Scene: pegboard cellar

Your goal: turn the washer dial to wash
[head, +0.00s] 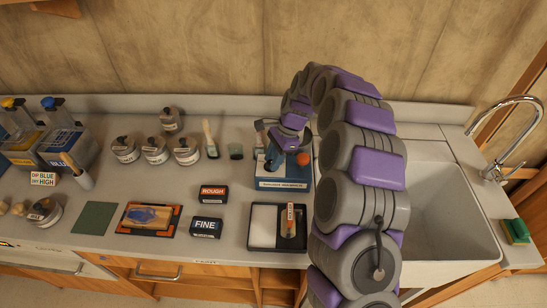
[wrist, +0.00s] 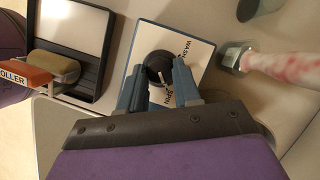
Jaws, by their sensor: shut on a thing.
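The washer dial (wrist: 158,66) is a round black knob on a white plate (wrist: 182,43) lettered WASH at the upper right and SPIN at the lower right. My gripper (wrist: 159,80) is shut on the dial, one blue finger on each side. A short white mark on the knob shows between the fingers and seems to lie toward the SPIN side; its exact setting is partly hidden. In the head view the blue washer unit (head: 284,185) stands on the counter left of the sink. My gripper (head: 273,157) is over it, mostly hiding the dial.
A black tray (head: 252,242) with a roller (head: 290,215) lies in front of the washer. ROUGH (head: 213,194) and FINE (head: 206,228) blocks, jars and a brush (head: 210,138) stand to the left. The white sink (head: 445,225) and tap (head: 505,135) are at right.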

